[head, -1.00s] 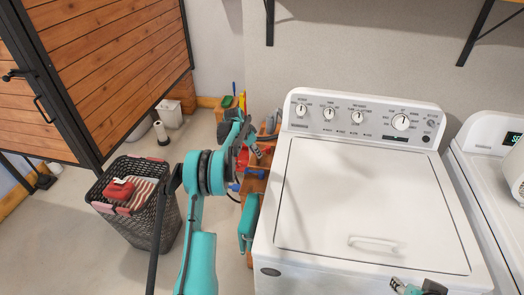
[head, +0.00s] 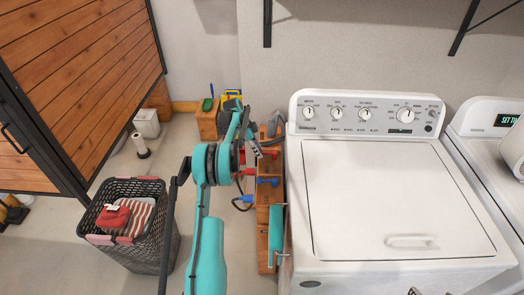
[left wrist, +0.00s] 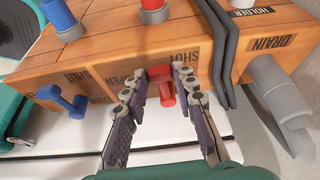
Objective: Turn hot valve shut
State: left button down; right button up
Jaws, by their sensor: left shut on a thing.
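The red valve handle (left wrist: 166,90) sits on the face of a wooden box (left wrist: 110,52) in the left wrist view. My left gripper (left wrist: 166,74) is shut on it, one finger on each side. The black markings "OPEN" and "SHUT" are burned into the wood around it; the fingers cover part of the face. A blue valve handle (left wrist: 66,104) sits to the left on the same face, apart from my gripper. In the head view my wrist partly hides the box (head: 263,222). Only a sliver of what may be my right gripper (head: 414,291) shows at the bottom edge.
A red pipe fitting (left wrist: 153,10) and a blue one (left wrist: 62,18) rise from the box top. A grey drain pipe (left wrist: 282,105) and dark hoses are at the right. The washer (head: 395,200) stands beside the box; a laundry basket (head: 150,240) is left of my arm.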

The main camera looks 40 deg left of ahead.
pick_arm(q)
jog(key=shift+w+a+m, duration=0.15)
jog(key=shift+w+m, duration=0.05)
jog(key=shift+m, duration=0.1)
dwell(0.4)
jog(key=c, duration=1.5)
grip_release()
jog(key=v, duration=1.2)
jog(key=shift+w, duration=0.2)
